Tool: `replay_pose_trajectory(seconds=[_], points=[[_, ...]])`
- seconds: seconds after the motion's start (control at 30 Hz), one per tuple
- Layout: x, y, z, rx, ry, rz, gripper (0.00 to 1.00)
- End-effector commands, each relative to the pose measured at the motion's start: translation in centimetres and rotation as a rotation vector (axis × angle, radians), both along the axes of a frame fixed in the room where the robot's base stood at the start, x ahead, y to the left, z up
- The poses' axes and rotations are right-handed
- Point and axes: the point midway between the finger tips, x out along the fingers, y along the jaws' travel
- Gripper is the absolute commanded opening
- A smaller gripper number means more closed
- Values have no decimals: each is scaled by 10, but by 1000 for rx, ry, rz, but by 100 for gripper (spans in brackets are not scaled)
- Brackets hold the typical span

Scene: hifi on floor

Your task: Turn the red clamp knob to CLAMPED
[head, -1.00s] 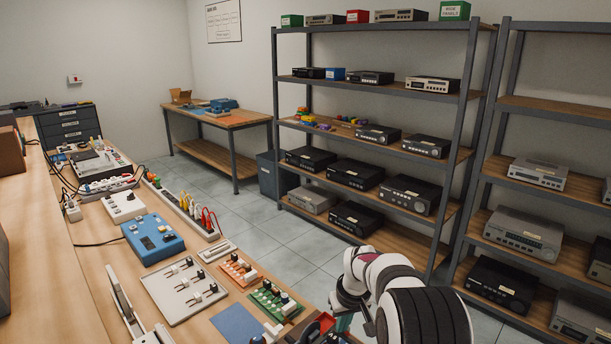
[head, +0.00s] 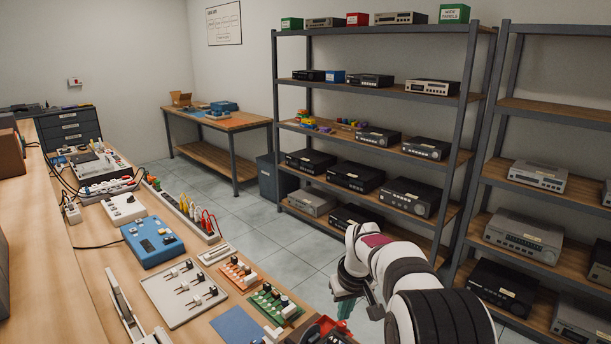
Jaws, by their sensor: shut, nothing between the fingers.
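A red part (head: 327,323) shows at the bottom edge of the head view, among dark parts and cut off by the frame. I cannot tell whether it is the clamp knob, and no CLAMPED marking is legible. My gripper (head: 344,309), with teal fingers, points down just right of and above the red part in the picture. It is shut with nothing in it and appears apart from the red part.
The wooden bench holds a green board (head: 273,305), an orange board (head: 238,273), a grey plate with switches (head: 183,310), a blue mat (head: 238,326) and a blue box (head: 152,241). A metal shelf (head: 440,180) with stereo units stands behind my arm.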

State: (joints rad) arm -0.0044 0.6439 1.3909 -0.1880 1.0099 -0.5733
Motion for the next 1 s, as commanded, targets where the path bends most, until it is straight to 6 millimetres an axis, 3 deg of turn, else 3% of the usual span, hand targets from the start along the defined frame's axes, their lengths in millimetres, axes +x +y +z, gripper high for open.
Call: replay_pose_trajectory(seconds=[0.27, 0.47, 0.8, 1.0], points=[[0, -1, 2, 0, 1, -1, 0], [8, -22, 10, 1, 2, -2, 0], [8, -21, -41, 0, 3, -1, 0], [8, -21, -58, 1, 2, -1, 0]])
